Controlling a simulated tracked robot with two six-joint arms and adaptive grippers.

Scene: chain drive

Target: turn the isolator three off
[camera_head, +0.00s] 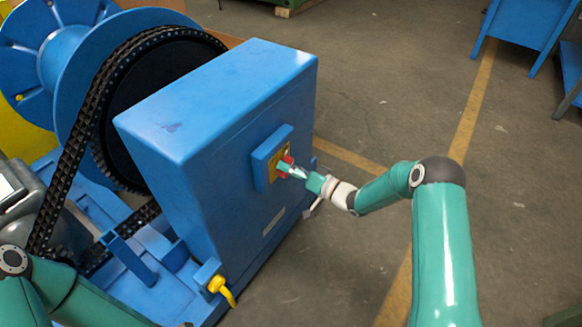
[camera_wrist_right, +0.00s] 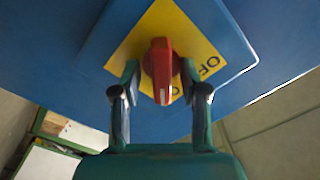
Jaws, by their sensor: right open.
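The isolator is a red rotary knob (camera_head: 285,164) on a yellow plate, on a blue box fixed to the side of the large blue housing (camera_head: 210,110). In the right wrist view the knob (camera_wrist_right: 161,70) stands upright in the picture, with a white mark at its lower end. Letters reading "OF" show on the yellow plate (camera_wrist_right: 198,48) to its right; the rest is hidden. My right gripper (camera_wrist_right: 160,80) is open, with one finger on each side of the knob. Small gaps seem to show; contact is unclear. My left gripper is out of view.
A chain (camera_head: 62,165) runs over a large sprocket beside the blue reel (camera_head: 50,50). A yellow hooked part (camera_head: 222,290) sticks out low on the housing's near corner. Open concrete floor with yellow lines (camera_head: 475,100) lies to the right.

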